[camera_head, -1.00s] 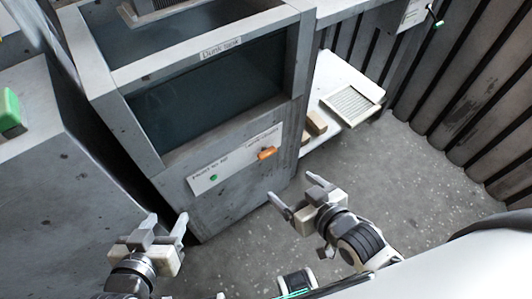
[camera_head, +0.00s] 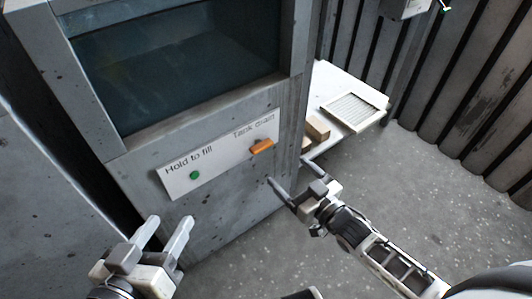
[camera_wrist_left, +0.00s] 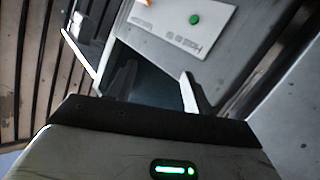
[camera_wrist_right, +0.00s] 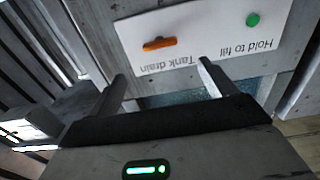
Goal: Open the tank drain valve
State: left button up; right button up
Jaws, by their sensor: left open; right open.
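The orange tank drain handle (camera_head: 261,147) sits on the white label panel (camera_head: 222,158) on the tank's front, under the words "Tank drain". It lies roughly along the panel's length. It also shows in the right wrist view (camera_wrist_right: 160,43), ahead of the fingers, and partly at the top edge of the left wrist view (camera_wrist_left: 146,2). My right gripper (camera_head: 290,173) is open and empty, just right of and below the handle, apart from it. My left gripper (camera_head: 168,232) is open and empty, low in front of the tank, below the panel.
A green "Hold to fill" button (camera_head: 195,175) is on the same panel, left of the handle. The dark tank window (camera_head: 180,70) is above. A low white shelf (camera_head: 345,82) with a framed filter (camera_head: 355,108) and a brown block (camera_head: 317,128) stands right. Floor at right is clear.

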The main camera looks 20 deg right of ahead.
aim_at(264, 149)
jog(key=b+x, duration=0.3)
jog(key=x, duration=0.6)
jog(key=shift+w+a+f, duration=0.1)
jog(key=shift+w+f, duration=0.05)
jog(key=shift+w, duration=0.15)
jog(key=shift+w+a, duration=0.15)
jog(key=shift+w, duration=0.25)
jog(key=c, duration=0.8)
pick_arm(q)
jog(key=shift+w+d+r+n+t+h, duration=0.2)
jog(key=shift+d+r+n+t+h, duration=0.3)
jog(key=shift+r+n+h, duration=0.15)
pick_arm(e)
jog(key=shift+c, duration=0.9)
